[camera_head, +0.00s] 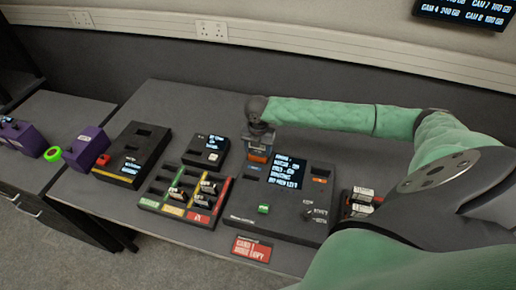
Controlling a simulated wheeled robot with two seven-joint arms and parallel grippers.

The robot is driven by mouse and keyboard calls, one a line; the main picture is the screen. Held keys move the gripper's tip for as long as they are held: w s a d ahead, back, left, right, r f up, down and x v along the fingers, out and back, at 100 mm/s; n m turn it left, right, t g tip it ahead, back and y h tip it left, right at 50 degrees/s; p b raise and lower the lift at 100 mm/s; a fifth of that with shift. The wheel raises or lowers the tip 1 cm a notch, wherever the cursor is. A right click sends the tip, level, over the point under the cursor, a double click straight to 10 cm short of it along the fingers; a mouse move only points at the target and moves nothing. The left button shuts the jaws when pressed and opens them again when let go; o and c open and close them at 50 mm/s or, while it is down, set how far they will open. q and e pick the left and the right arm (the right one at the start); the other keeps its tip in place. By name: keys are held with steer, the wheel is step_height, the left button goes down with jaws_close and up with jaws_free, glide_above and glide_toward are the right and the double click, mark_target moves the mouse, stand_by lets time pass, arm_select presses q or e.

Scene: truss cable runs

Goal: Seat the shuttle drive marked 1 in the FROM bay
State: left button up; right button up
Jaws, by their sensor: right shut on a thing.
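My right gripper (260,139) reaches in from the right and points down over the back left of a dark console (245,200). It is shut on a small block with orange and blue on it (258,157), which seems to be the shuttle drive; its number cannot be read. The block stands upright at the console's back left, where the FROM bay may be; I cannot tell whether it is seated. An orange label (320,180) marks a slot right of the screen (287,172). My left gripper is not in view.
A tray with coloured strips (150,205) holds several drives left of the console. Behind it is a small screen unit (207,152). A black box (112,165) and purple cases (87,147) stand further left. A red card (252,249) lies at the front.

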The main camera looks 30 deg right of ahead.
steer(key=shift+f, duration=1)
stand_by(0.7)
steer(key=o, duration=1.5)
